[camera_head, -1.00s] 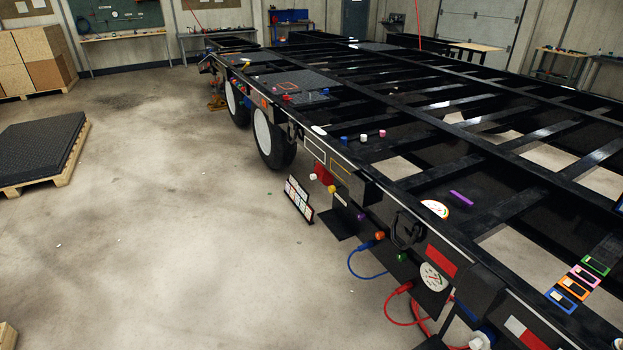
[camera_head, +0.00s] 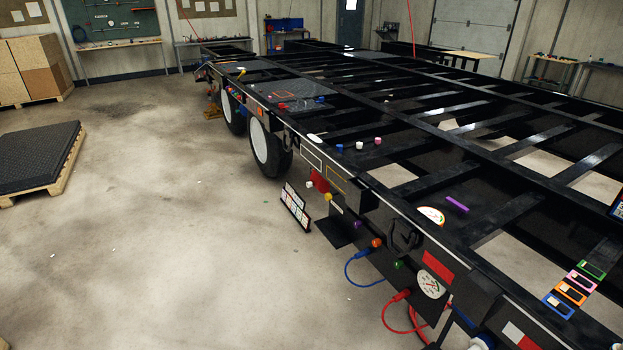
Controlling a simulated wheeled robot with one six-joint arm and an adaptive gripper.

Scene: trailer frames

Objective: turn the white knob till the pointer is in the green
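A small white knob (camera_head: 310,184) sticks out from the side of the black trailer frame (camera_head: 470,237), in a row with yellow, purple, orange and green knobs. Another small white piece (camera_head: 360,145) stands on top of the frame between a blue and a pink one. A half-round dial (camera_head: 431,215) with a coloured arc sits on the frame's edge. A round white gauge (camera_head: 431,284) with a reddish pointer is lower on the side. The pointers are too small to read against any green. My gripper is not in view.
A blue hose (camera_head: 355,272) and a red hose (camera_head: 388,318) hang off the frame's side. A small board with white cards (camera_head: 296,207) stands on the floor beside the frame. A pallet with black mats (camera_head: 40,155) is at left.

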